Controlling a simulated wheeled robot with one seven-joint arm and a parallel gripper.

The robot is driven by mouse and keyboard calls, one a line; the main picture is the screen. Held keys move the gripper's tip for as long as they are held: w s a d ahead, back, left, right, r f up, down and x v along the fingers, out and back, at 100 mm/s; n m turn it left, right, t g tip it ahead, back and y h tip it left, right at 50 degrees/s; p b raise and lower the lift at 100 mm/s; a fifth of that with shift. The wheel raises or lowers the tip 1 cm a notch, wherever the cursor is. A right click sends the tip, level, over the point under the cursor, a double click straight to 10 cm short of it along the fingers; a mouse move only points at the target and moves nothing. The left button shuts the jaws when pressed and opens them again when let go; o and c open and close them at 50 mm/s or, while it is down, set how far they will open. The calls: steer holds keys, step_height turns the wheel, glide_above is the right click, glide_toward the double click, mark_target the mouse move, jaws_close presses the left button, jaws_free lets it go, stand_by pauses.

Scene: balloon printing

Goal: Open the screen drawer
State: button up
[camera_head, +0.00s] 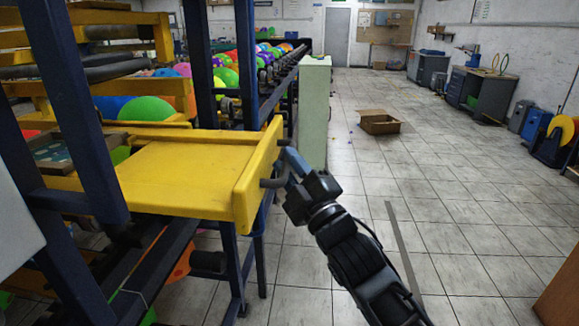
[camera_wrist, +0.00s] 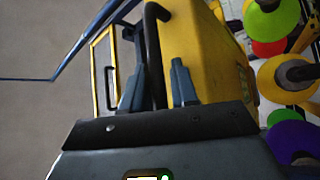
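The yellow screen drawer (camera_head: 185,172) juts out from the dark blue rack, with its upright front panel (camera_head: 258,175) facing right. A dark bar handle (camera_head: 271,183) is fixed to that panel. My gripper (camera_head: 290,160) is at the handle, reaching in from the lower right. In the wrist view, the handle (camera_wrist: 154,50) runs between my two blue-grey fingers (camera_wrist: 158,85). The fingers stand apart, with narrow gaps seeming to show beside the bar. Part of the handle is hidden behind my gripper in the head view.
The rack's blue post (camera_head: 75,120) stands left of the drawer. A pale green cabinet (camera_head: 315,110) stands just behind the drawer front. Colourful balloons (camera_head: 228,76) line the rack. A cardboard box (camera_head: 380,122) lies on the floor farther back. The tiled floor at right is mostly clear.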

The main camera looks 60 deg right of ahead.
steer(key=shift+f, duration=0.1)
steer(key=b+v, duration=0.6)
steer(key=v, duration=0.3)
stand_by(0.7)
steer(key=shift+w, duration=0.1)
